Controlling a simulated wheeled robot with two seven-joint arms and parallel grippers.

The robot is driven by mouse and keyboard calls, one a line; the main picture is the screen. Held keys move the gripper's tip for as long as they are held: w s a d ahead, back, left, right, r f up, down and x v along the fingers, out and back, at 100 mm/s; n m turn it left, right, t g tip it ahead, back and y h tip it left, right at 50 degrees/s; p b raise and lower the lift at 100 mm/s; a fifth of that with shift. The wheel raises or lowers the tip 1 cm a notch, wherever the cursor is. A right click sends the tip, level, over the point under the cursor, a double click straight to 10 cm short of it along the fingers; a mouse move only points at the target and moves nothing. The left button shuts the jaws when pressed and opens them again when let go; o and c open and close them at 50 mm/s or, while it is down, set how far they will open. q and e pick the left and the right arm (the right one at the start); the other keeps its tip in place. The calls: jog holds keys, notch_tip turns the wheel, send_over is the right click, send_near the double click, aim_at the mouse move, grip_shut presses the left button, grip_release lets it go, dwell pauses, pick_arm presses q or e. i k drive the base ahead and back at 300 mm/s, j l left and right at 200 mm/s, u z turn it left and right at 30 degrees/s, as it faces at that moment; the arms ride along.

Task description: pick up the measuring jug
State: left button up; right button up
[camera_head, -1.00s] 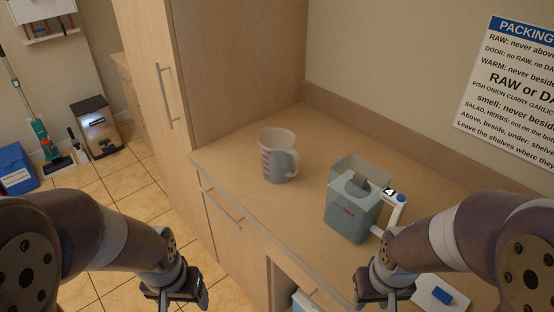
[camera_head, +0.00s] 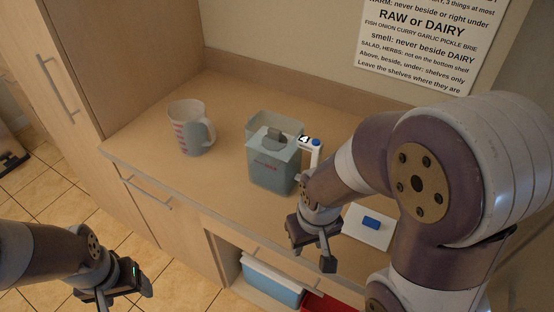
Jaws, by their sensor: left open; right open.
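The measuring jug (camera_head: 188,128) is a pale translucent cup with red markings and a handle on its right side. It stands upright on the wooden counter (camera_head: 150,145), towards the left end. My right gripper (camera_head: 314,258) is open, at the front edge of the counter, to the right of and nearer than the jug. My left gripper (camera_head: 122,292) is open and low over the floor in front of the cabinets, below the jug in the picture. Neither gripper touches the jug.
A grey-blue lidded container (camera_head: 272,168) stands right of the jug, with another open bin (camera_head: 262,124) behind it. A white-and-blue upright item (camera_head: 312,150) is beside them. A white board with a blue block (camera_head: 371,223) lies at right. A tall cabinet (camera_head: 130,60) bounds the left.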

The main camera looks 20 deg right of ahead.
aim_at(189, 122)
jog(key=z, duration=0.45)
jog(key=i+j+z, duration=0.15)
jog(key=z, duration=0.25)
jog(key=j+z, duration=0.35)
jog(key=i+j+z, duration=0.1)
jog(key=j+z, duration=0.55)
jog(key=z, duration=0.15)
